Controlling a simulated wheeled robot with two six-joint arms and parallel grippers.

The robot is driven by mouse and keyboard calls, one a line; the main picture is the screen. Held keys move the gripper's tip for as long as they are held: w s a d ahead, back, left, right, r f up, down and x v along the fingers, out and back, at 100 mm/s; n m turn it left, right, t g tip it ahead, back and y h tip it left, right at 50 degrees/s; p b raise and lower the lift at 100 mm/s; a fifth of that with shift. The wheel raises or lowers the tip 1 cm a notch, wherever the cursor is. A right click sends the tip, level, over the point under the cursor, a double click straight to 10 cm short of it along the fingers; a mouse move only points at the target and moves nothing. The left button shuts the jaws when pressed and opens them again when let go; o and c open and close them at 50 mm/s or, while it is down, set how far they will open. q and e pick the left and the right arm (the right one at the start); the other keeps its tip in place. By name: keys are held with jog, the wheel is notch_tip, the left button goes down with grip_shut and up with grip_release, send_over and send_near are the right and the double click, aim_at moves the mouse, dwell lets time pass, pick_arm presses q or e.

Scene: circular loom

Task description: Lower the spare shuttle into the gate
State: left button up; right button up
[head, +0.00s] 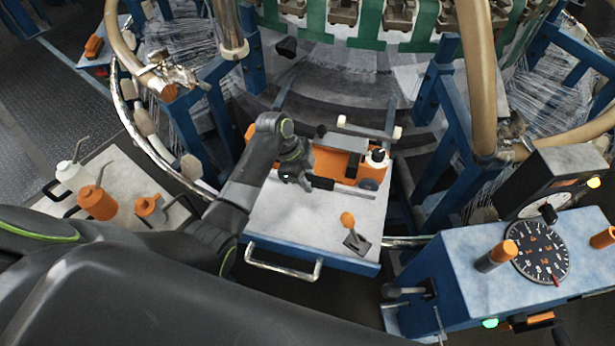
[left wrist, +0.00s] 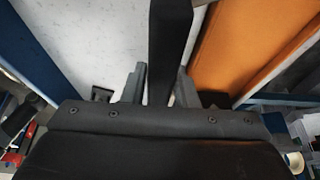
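A long orange body (head: 328,167) with dark parts, which looks like the spare shuttle, is at the back of the white-topped table (head: 290,225). The orange surface (left wrist: 235,40) shows to the right of the bar. I cannot make out the gate for certain. My right gripper is out of view.
A white bottle with a black cap (head: 376,163) stands at the table's back right. An orange-handled tool (head: 350,230) lies near the front. A side table (head: 125,215) holds oil cans, and a control console (head: 470,270) stands at right. Blue loom posts flank the table.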

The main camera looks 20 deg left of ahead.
pick_arm(q)
jog(key=o, duration=0.4)
jog(key=shift+f, duration=0.1)
jog(key=p+v, duration=0.1)
jog(key=v, duration=1.6)
jog(key=shift+r, duration=0.3)
jog(key=shift+w, duration=0.1)
